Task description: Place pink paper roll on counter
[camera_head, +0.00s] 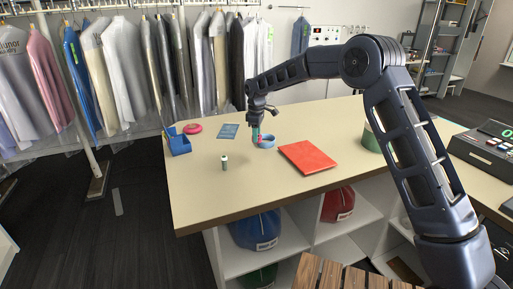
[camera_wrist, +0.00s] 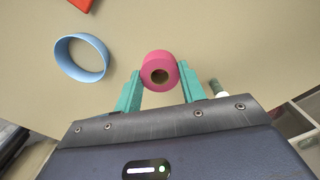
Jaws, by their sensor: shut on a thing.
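The pink paper roll (camera_wrist: 160,70) is between the teal fingertips of my gripper (camera_wrist: 161,85) in the wrist view, its round end with a brown core hole facing the camera. My gripper is shut on it. In the head view my gripper (camera_head: 257,136) is over the middle of the beige counter (camera_head: 215,200), beside the light blue ring (camera_head: 267,142), and only a little of the roll shows. I cannot tell whether the roll touches the counter. The blue ring also shows in the wrist view (camera_wrist: 101,60), left of the roll and apart from it.
A red folder (camera_head: 307,157) lies to the right. A small green-and-white bottle (camera_head: 224,162) stands near the front. A blue bin (camera_head: 178,142), pink disc (camera_head: 193,128) and blue card (camera_head: 228,131) are at left. A green container (camera_head: 371,140) stands right. The front-left counter is clear.

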